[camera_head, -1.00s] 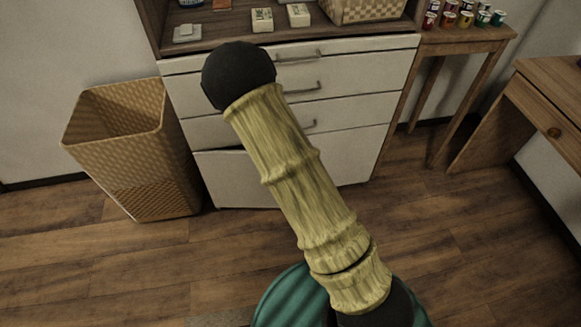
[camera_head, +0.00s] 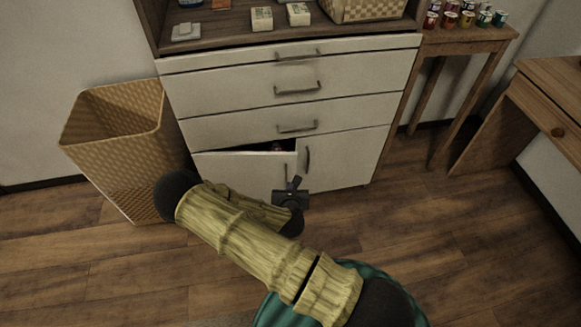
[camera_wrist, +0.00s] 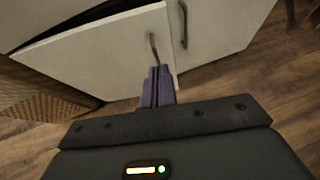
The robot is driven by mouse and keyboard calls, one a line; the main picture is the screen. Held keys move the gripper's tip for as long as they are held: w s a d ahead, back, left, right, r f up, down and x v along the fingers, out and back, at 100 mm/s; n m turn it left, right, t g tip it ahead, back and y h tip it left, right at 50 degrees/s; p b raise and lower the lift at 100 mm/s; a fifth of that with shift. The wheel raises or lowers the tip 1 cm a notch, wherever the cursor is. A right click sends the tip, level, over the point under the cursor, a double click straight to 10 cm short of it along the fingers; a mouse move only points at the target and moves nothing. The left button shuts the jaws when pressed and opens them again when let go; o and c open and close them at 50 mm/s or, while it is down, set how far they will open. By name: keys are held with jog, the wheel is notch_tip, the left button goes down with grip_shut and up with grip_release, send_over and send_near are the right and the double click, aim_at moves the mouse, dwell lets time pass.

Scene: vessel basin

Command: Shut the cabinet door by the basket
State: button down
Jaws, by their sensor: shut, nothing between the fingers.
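The white cabinet (camera_head: 345,157) has two lower doors. Its left door (camera_head: 238,172), on the side of the tall woven basket (camera_head: 100,135), stands ajar, with a dark gap along its top edge. In the wrist view the same door (camera_wrist: 95,60) is tilted out from the cabinet, with its bar handle (camera_wrist: 153,48) near its right edge. My gripper (camera_head: 296,182) is shut and empty in front of this door near its handle edge. The purple fingers (camera_wrist: 157,72) overlap the handle's lower end in the wrist view; I cannot tell whether they touch.
The right lower door (camera_head: 340,160) and the drawers (camera_head: 290,90) above look closed. The basket stands close by the cabinet's left side. A small wooden table (camera_head: 465,45) with paint pots is at right. The wooden floor (camera_head: 440,230) at right is clear.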

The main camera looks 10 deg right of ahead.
jog(key=shift+w, duration=0.1)
jog(key=b, duration=0.3)
send_near(290, 163)
notch_tip(290, 163, down, 3)
jog(key=w, duration=0.3)
jog(key=w+d, duration=0.1)
jog(key=w, duration=0.1)
jog(key=shift+w+d+f, duration=0.1)
jog(key=shift+w, duration=0.05)
jog(key=shift+w, duration=0.15)
